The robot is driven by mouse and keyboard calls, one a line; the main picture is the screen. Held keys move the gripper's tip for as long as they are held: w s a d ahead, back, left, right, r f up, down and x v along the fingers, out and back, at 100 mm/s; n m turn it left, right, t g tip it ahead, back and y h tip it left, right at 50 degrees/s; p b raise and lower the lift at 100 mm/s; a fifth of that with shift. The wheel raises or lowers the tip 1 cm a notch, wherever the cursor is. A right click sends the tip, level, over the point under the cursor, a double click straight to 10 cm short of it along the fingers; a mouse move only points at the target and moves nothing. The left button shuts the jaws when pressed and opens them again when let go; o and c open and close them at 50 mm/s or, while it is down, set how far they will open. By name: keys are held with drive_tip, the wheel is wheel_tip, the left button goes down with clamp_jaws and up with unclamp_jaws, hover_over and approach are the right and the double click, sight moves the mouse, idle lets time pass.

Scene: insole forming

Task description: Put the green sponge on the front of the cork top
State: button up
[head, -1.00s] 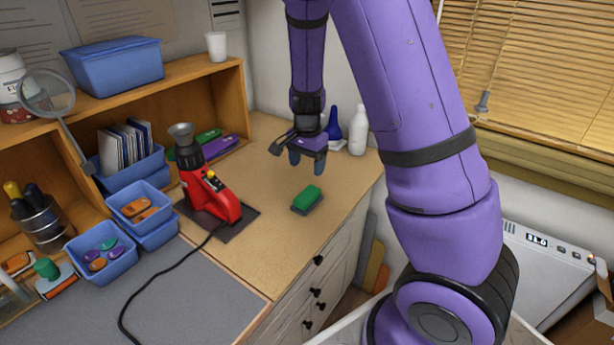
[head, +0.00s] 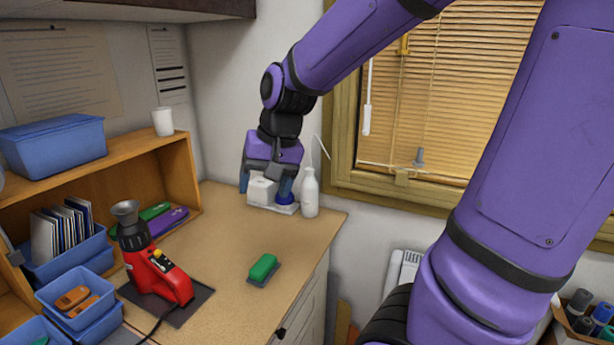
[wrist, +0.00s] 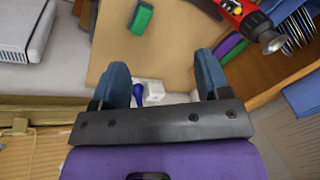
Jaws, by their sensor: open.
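The green sponge (head: 263,267), a green block with a dark grey underside, lies on the tan cork top (head: 232,235), near its right edge. It also shows in the wrist view (wrist: 141,18), at the upper edge. My gripper (head: 265,186) is open and empty, with its blue fingers apart. It is raised toward the back of the cork top, well behind the sponge in the head view. In the wrist view the open fingers (wrist: 162,70) frame part of the cork top and the back items, with the sponge beyond them.
A red tool (head: 155,265) stands on a dark mat at left. Blue bins (head: 78,300) and a wooden shelf (head: 185,170) line the left side.

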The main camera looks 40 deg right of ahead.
drive_tip(key=s+a+r+n+t+h, duration=0.1)
drive_tip(key=s+r+n, duration=0.4)
drive_tip(key=s, duration=0.8)
drive_tip(key=shift+s+a+r+t+h, duration=0.15)
drive_tip(key=shift+a+r+t+h, duration=0.1)
drive_tip(key=shift+r+t+h, duration=0.35)
drive_tip(key=shift+a, duration=0.1)
